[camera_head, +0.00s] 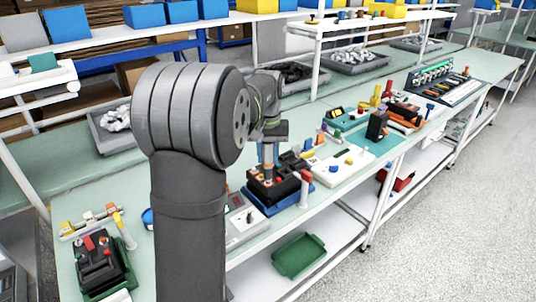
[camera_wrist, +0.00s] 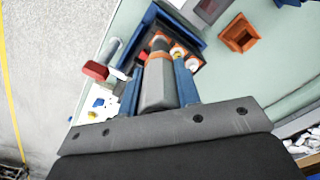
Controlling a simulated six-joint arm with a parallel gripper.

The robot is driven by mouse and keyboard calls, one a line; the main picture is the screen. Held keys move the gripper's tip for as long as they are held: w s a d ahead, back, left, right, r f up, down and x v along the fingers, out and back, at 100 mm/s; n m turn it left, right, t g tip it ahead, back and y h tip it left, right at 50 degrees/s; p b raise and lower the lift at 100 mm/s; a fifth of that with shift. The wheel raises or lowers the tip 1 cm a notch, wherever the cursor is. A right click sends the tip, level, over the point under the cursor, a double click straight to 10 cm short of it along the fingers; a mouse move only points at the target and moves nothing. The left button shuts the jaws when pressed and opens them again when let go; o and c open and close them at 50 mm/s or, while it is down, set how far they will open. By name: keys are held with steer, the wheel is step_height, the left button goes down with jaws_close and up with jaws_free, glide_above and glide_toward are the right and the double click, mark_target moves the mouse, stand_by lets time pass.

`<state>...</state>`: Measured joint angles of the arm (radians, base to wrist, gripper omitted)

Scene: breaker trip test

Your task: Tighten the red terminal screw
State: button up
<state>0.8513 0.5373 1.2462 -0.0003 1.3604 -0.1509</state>
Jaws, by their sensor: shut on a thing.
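My gripper (camera_wrist: 160,78) is shut on a grey tool (camera_wrist: 156,90) with an orange collar, apparently a screwdriver, held between two blue fingers. In the head view my gripper (camera_head: 268,150) points down over a dark breaker unit (camera_head: 274,189) in a blue tray (camera_head: 257,205). In the wrist view the tool's far end reaches over the unit, among orange and white round terminals (camera_wrist: 179,52). The tool hides part of the unit, so I cannot tell which terminal is the red screw or whether the tip touches it.
A red-capped lever (camera_wrist: 95,70) stands beside the unit. An orange square holder (camera_wrist: 239,35) sits on the bench to the right in the wrist view. A white panel (camera_head: 343,165) lies right of the unit, and another dark device (camera_head: 98,262) stands at front left.

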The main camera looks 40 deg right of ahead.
steer(key=shift+f, duration=0.75)
stand_by(1.6)
steer(key=shift+r, duration=0.1)
stand_by(0.9)
steer(key=shift+r, duration=2.95)
